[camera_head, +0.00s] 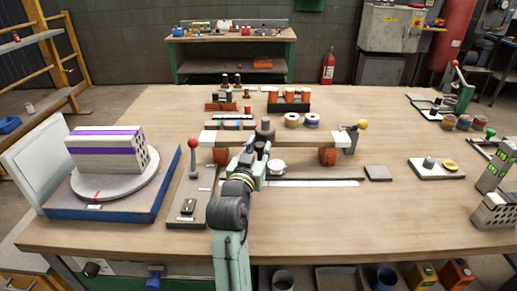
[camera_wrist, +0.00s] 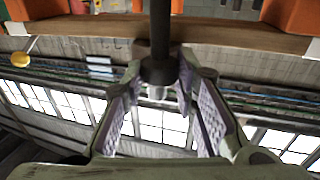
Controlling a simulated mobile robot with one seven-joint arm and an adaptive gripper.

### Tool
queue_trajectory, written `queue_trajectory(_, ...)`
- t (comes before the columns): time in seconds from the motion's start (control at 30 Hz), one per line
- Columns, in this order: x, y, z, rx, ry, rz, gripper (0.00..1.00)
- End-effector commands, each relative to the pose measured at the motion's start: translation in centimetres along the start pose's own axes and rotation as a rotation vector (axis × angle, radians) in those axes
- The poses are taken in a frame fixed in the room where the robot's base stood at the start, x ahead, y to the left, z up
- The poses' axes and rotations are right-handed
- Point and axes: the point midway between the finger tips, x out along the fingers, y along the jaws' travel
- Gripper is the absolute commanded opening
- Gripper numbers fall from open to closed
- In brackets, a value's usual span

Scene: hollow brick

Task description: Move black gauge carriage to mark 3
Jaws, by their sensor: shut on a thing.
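My gripper (camera_head: 257,150) is in front of the wooden board in the head view. In the wrist view, which appears upside down, its two ridged fingers (camera_wrist: 160,72) close around a dark round knob (camera_wrist: 157,70) on a black upright stem (camera_wrist: 160,28). The stem appears to belong to the black gauge carriage, whose body is out of the wrist view and hidden behind my arm in the head view. A pale strip with a dark rail (camera_head: 315,183) runs right from my arm. I cannot read its marks, so the carriage's mark is unclear.
The wooden board (camera_head: 310,139) rests on orange blocks (camera_head: 327,156) just beyond my gripper. A white round item (camera_head: 277,167) sits close right. A red-knobbed lever (camera_head: 193,146) stands left, near the turntable (camera_head: 120,185) with a striped block.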

Motion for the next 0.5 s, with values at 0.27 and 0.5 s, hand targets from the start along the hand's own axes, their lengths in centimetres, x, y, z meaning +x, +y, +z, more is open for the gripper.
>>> queue_trajectory(0.27,0.0,0.03,0.09,0.0,-0.003,0.001,0.33)
queue_trajectory(0.5,0.0,0.01,0.04,0.0,-0.001,0.0,0.47)
